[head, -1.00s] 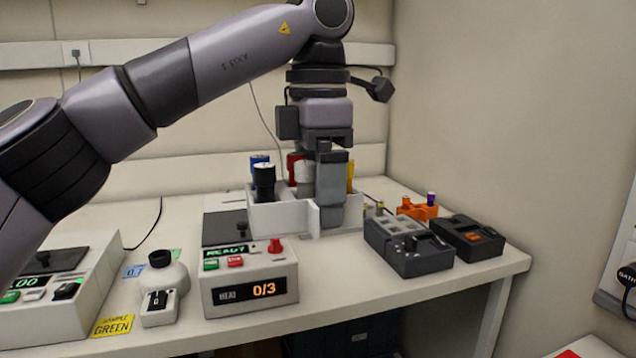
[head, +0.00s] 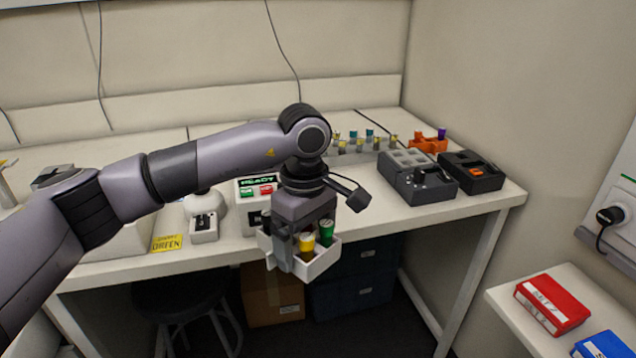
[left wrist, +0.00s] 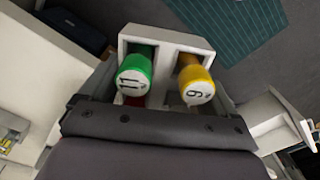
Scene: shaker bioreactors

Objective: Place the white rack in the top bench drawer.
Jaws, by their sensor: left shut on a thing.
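My left gripper (head: 290,255) is shut on the white rack (head: 320,266) and holds it in the air in front of the bench's front edge. The rack carries tubes with a green cap (head: 326,232) and a yellow cap (head: 307,243); the gripper hides part of it. In the left wrist view the rack (left wrist: 128,38) shows beyond the gripper, with the green cap (left wrist: 134,76) and yellow cap (left wrist: 196,86). Dark blue units with labels (head: 376,254) are stacked under the bench, partly behind the rack; I cannot tell whether any drawer is open. My right gripper is not in view.
The bench top (head: 465,207) holds a READY device (head: 246,217), dark grey devices (head: 418,178) and a row of small vials (head: 362,145). A stool (head: 190,300) and a cardboard box (head: 275,305) are under it. A side table (head: 510,300) with red and blue boxes is at right.

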